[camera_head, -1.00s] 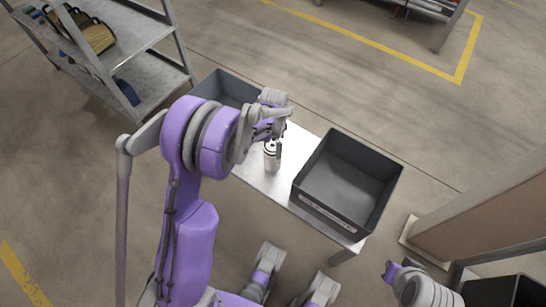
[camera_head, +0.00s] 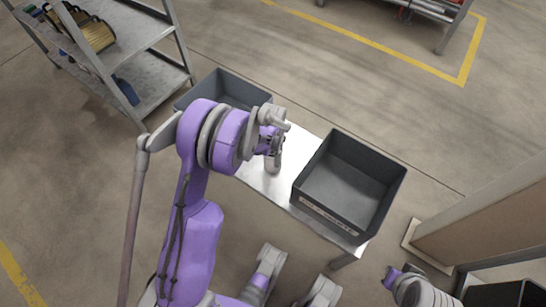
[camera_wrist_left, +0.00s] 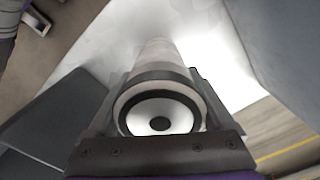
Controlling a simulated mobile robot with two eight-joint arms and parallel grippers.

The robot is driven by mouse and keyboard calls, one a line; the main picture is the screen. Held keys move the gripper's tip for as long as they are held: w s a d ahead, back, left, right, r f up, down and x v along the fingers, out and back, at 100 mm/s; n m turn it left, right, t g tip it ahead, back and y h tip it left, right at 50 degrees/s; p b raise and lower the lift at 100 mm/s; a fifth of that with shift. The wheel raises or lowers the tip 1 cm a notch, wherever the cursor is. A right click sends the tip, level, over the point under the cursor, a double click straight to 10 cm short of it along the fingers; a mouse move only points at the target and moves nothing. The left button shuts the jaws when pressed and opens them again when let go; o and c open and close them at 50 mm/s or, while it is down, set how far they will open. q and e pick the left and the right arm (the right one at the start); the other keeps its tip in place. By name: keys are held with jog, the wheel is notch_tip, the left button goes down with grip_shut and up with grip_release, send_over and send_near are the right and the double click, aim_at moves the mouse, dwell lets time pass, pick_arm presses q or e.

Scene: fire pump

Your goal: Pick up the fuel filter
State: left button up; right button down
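The fuel filter (camera_head: 272,165) is a pale upright cylinder on the metal table (camera_head: 268,187), between two dark bins. In the left wrist view the filter (camera_wrist_left: 158,112) shows its white end with a black ring and dark centre. My left gripper (camera_head: 274,153) is over the filter from above, partly hiding it. In the wrist view the dark fingers of the gripper (camera_wrist_left: 160,90) lie along both sides of the filter, very close to it. I cannot tell if they press on it. My right gripper is not in view; only part of that arm shows at lower right.
A dark open bin (camera_head: 345,190), empty, stands right of the filter. Another dark bin (camera_head: 225,90) stands at the table's back left. A metal shelf (camera_head: 150,75) is at upper left. A tan panel (camera_head: 490,215) stands at right. Open floor lies behind the table.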

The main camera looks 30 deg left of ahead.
pick_arm(q)
grip_shut()
jog(key=shift+r, duration=0.15)
